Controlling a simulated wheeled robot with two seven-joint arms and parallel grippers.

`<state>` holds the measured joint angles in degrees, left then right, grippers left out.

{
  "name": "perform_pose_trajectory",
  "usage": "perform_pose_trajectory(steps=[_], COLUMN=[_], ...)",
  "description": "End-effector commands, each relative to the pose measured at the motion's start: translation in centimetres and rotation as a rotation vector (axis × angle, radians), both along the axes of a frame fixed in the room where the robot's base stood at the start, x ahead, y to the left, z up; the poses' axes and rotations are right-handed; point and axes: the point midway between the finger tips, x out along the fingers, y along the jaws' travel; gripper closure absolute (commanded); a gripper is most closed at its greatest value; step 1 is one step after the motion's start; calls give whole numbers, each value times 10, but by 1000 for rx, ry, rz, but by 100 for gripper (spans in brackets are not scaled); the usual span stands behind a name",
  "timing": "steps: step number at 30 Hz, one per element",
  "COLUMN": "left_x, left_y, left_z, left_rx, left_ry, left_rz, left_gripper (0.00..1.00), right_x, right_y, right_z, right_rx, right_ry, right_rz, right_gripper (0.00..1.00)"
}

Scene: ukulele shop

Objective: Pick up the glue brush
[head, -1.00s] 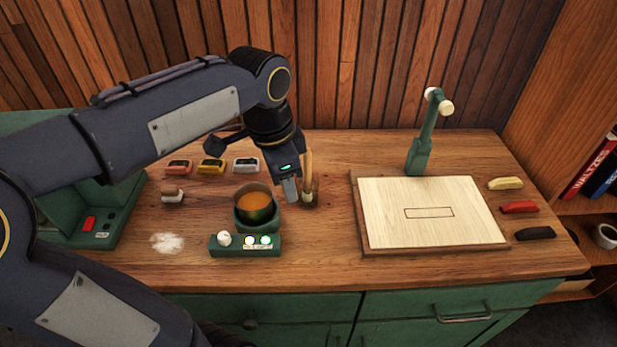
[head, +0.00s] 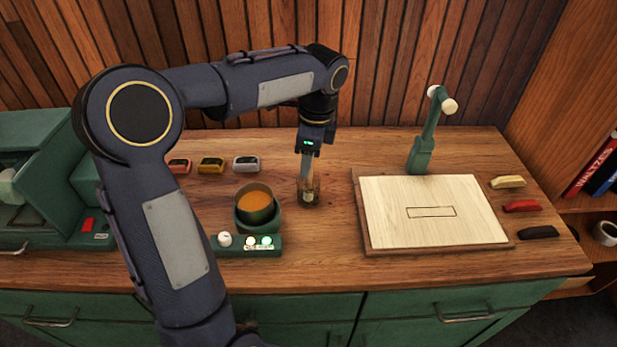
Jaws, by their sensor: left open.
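The glue brush (head: 309,196) stands upright in a small dark holder (head: 316,203) to the right of the glue pot. Its lower end shows, and its wooden handle is mostly hidden behind my left gripper. My left gripper (head: 308,178) points straight down over the brush, its fingers at the handle. It is open; I cannot tell whether a finger touches the handle. My right gripper is not in view.
The glue pot (head: 255,205) with amber glue sits on a green heater base (head: 270,243) with lit buttons, just left of the brush. Bench between brush and board is clear.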

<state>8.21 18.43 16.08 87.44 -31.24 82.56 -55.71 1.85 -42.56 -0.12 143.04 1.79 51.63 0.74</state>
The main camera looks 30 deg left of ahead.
Motion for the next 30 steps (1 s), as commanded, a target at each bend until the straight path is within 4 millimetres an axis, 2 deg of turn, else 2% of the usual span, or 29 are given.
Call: perform_pose_trajectory(steps=[3,10,18,20,30], left_x=[-1,-1,-1,-1,-1], left_y=[1,1,1,1,1], left_z=[-8,-9,-8,-8,-6], left_rx=[0,-1,-1,-1,0], left_ry=[0,-1,-1,-1,-2], left_rz=[1,1,1,1,1], left_gripper=[58,59,94,100,100], right_x=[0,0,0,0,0], right_y=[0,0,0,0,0], right_z=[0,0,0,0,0], right_rx=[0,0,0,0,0], right_ry=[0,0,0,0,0], right_rz=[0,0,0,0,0], right_gripper=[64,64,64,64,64])
